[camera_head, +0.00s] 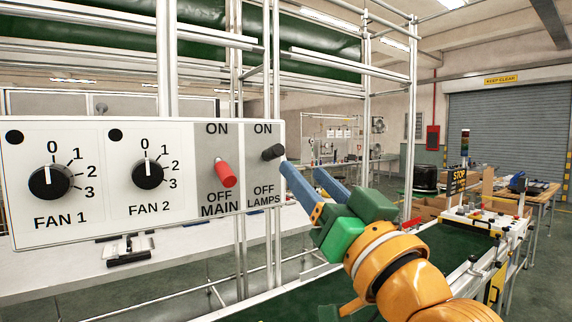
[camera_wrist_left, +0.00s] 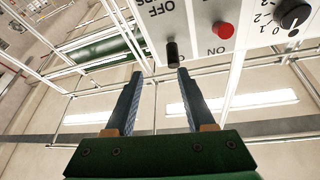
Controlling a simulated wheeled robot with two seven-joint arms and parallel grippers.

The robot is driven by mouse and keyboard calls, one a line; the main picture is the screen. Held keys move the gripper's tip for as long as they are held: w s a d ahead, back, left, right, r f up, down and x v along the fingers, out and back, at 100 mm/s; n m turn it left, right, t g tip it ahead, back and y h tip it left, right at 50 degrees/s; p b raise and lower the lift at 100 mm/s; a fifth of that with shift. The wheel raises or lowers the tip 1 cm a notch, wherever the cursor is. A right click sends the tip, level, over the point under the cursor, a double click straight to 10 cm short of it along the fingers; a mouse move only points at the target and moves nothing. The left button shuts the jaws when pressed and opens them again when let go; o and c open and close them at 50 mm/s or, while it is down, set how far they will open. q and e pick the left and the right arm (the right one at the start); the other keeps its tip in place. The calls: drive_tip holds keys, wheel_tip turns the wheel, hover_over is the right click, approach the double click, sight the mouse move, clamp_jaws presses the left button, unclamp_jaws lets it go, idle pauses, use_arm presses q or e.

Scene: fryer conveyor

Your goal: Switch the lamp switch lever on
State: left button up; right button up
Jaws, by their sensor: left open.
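The lamp switch lever (camera_head: 272,152) is a short black handle on the right end of the white control panel, between the ON and OFF labels above LAMPS. It sticks out and tilts slightly up, toward ON. My left gripper (camera_head: 304,172) is open, with its two blue fingers just right of the lever. The near fingertip is close beside the lever. In the left wrist view the lever (camera_wrist_left: 173,52) is just beyond the gap between the open fingertips (camera_wrist_left: 160,74). I cannot tell whether a finger touches it. My right gripper is not clearly seen.
The red MAIN lever (camera_head: 226,174) points down toward OFF, left of the lamp lever. Two black knobs, FAN 1 (camera_head: 50,181) and FAN 2 (camera_head: 148,173), are further left. A metal post (camera_head: 277,70) stands behind the panel's right end. A green conveyor belt (camera_head: 430,245) lies below right.

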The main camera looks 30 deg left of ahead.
sight(275, 151)
use_arm(q)
drive_tip(key=shift+n+g, duration=0.3)
drive_tip(key=shift+n, duration=0.2)
drive_tip(key=a+r+p, duration=0.1)
drive_tip(key=a, duration=0.1)
drive_tip(key=a+r+p, duration=0.1)
drive_tip(key=a+p, duration=0.1)
drive_tip(key=a+r+p, duration=0.1)
drive_tip(key=a, duration=0.1)
drive_tip(key=shift+w+a+r, duration=0.2)
drive_tip(key=shift+w+r, duration=0.1)
drive_tip(key=shift+r, duration=0.05)
drive_tip(key=shift+w+a, duration=0.15)
drive_tip(key=shift+w, duration=0.1)
drive_tip(key=shift+w+d+f, duration=0.2)
drive_tip(key=shift+w, duration=0.1)
drive_tip(key=shift+d, duration=0.1)
drive_tip(key=shift+c, duration=1.3)
drive_tip(key=shift+s+r, duration=0.1)
drive_tip(key=shift+s, duration=0.05)
clamp_jaws()
